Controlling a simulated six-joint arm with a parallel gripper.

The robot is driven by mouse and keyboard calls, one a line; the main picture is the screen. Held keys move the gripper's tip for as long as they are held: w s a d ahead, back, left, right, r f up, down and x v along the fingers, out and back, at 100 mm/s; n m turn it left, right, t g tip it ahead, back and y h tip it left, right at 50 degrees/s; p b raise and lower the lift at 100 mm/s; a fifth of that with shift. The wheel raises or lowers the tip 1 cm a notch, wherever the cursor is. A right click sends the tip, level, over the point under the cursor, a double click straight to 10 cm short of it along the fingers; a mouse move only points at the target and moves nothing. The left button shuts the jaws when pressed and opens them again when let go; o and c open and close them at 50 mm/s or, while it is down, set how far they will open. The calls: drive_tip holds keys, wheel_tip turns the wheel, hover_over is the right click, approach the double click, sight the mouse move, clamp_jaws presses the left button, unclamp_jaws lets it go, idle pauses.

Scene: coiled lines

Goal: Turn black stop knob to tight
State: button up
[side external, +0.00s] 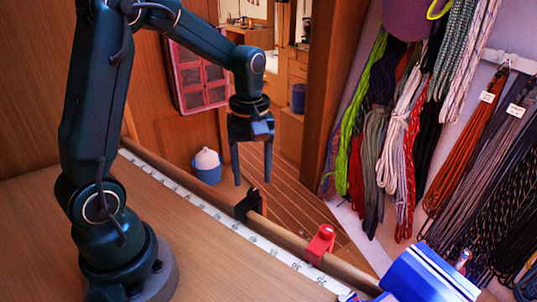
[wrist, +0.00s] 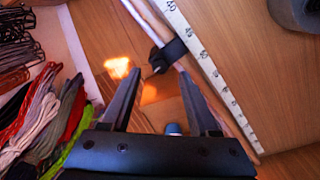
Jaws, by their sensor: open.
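The black stop (side external: 247,205) is clamped on a wooden rail (side external: 285,238) along the bench edge. In the wrist view the black stop (wrist: 170,54) shows ahead of the fingers, with a small dark part, perhaps its knob (wrist: 157,69), toward the gap between them. Whether the knob is loose or tight cannot be told. My gripper (side external: 252,182) points down, open and empty, just above the stop in the side view. In the wrist view my gripper (wrist: 160,74) has its two fingers apart, with nothing between them. Contact with the stop is not visible.
A red stop (side external: 321,243) sits farther right on the rail. A measuring strip (side external: 232,222) runs beside it on the wooden bench. Coiled lines (side external: 400,130) hang on the right wall. A blue box (side external: 425,275) stands at lower right. The bench top is clear.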

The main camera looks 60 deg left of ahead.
sight(253, 191)
drive_tip(key=shift+f, duration=1.75)
clamp_jaws()
